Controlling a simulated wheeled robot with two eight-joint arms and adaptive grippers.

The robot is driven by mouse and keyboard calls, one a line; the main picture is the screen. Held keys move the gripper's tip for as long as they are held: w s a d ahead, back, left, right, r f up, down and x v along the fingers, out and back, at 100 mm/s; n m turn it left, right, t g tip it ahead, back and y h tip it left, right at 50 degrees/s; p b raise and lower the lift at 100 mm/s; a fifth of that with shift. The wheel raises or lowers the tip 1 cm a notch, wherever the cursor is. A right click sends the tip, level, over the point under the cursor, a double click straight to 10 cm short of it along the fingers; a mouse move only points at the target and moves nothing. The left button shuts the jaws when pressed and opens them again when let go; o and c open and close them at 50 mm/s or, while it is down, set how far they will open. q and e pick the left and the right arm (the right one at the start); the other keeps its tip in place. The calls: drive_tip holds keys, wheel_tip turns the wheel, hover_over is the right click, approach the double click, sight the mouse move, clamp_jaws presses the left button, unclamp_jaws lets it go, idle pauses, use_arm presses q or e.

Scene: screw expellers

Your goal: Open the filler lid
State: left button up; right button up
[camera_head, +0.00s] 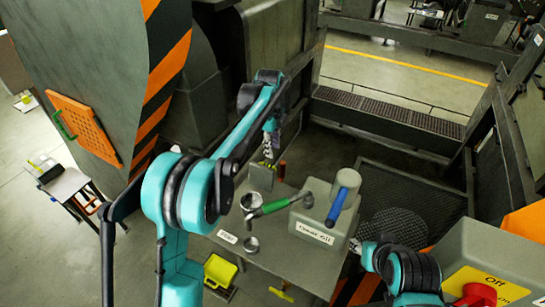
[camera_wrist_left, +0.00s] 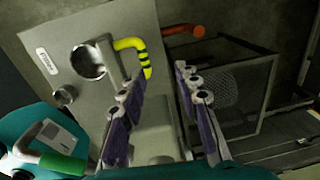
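The grey table top (camera_head: 280,263) carries a grey box (camera_head: 322,224) with a small, hardly readable label, a green-handled lever (camera_head: 272,207) and a blue handle (camera_head: 337,206). Left of the box are a round metal cup (camera_head: 251,201) and a smaller round metal piece (camera_head: 251,244) near another label. I cannot tell for sure which part is the filler lid. My left gripper (camera_head: 269,150) hangs above the far table edge. In the left wrist view its fingers (camera_wrist_left: 160,77) are apart with nothing between them, near a yellow-black striped handle (camera_wrist_left: 132,46). My right gripper is not visible.
A red-orange handle (camera_wrist_left: 185,30) and a mesh-walled bin (camera_wrist_left: 225,85) lie beyond the fingers. A red switch on a grey box (camera_head: 478,296) stands at the lower right. A tall tank (camera_head: 95,75) with an orange grille stands at the left.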

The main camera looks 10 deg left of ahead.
use_arm(q)
drive_tip(key=shift+s+a+r, duration=0.1)
drive_tip(key=shift+s+r, duration=0.05)
drive_tip(key=shift+r, duration=0.9)
drive_tip(key=shift+s+r, duration=0.1)
drive_tip(key=shift+r, duration=0.95)
drive_tip(key=shift+s, duration=0.1)
drive_tip(key=s+a+r+n+t, duration=0.1)
drive_tip(key=s+a+n+t, duration=0.15)
drive_tip(key=s+n, duration=0.75)
drive_tip(key=s+a+r+n+t, duration=0.2)
drive_tip(key=s+a+n, duration=0.3)
drive_tip(key=s, duration=0.8)
drive_tip(key=s+f+n+t, duration=0.2)
drive_tip(key=s+f+n, duration=0.5)
drive_tip(key=s, duration=0.2)
wheel_tip(320, 180, down, 14)
drive_tip(key=b, duration=1.4)
drive_tip(key=shift+w+a+r, duration=0.15)
drive_tip(key=shift+w, duration=0.1)
